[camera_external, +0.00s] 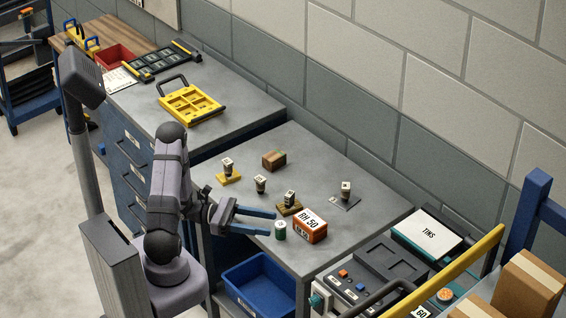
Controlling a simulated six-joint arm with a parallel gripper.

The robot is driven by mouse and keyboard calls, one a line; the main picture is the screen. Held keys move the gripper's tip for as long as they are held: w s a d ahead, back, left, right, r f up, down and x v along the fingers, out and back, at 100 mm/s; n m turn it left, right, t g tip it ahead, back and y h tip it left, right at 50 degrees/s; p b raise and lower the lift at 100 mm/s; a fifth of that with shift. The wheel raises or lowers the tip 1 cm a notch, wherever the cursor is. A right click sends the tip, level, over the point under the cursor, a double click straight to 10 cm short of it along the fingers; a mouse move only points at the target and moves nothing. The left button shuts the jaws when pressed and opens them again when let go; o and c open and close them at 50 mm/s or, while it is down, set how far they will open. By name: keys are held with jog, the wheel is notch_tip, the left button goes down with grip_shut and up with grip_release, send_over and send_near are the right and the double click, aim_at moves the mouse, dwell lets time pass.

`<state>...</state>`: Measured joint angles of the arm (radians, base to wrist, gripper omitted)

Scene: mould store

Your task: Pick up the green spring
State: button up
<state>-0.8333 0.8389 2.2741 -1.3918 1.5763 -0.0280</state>
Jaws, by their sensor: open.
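A small green cylindrical thing (280,230), which looks like the green spring, stands upright on the grey table (344,234) near its front edge. It is just left of an orange and white box (310,226). My gripper (275,222) is open, with two blue fingers pointing right, one at the back and one at the front. The fingertips are close to the green spring in the picture. I cannot tell their height above the table or whether they touch it. Nothing is seen held between the fingers.
Small dark pieces stand on a yellow base (229,177), a brown base (289,209) and a grey plate (345,203); another piece (260,184) stands alone. A brown block (274,160) lies behind. A blue bin (258,284) sits below the table. The table's right side is mostly clear.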

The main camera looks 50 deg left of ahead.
jog(key=shift+x, duration=1.2)
jog(key=c, duration=1.2)
jog(key=shift+r, duration=0.2)
jog(key=shift+r+p, duration=0.3)
jog(key=shift+r, duration=4.55)
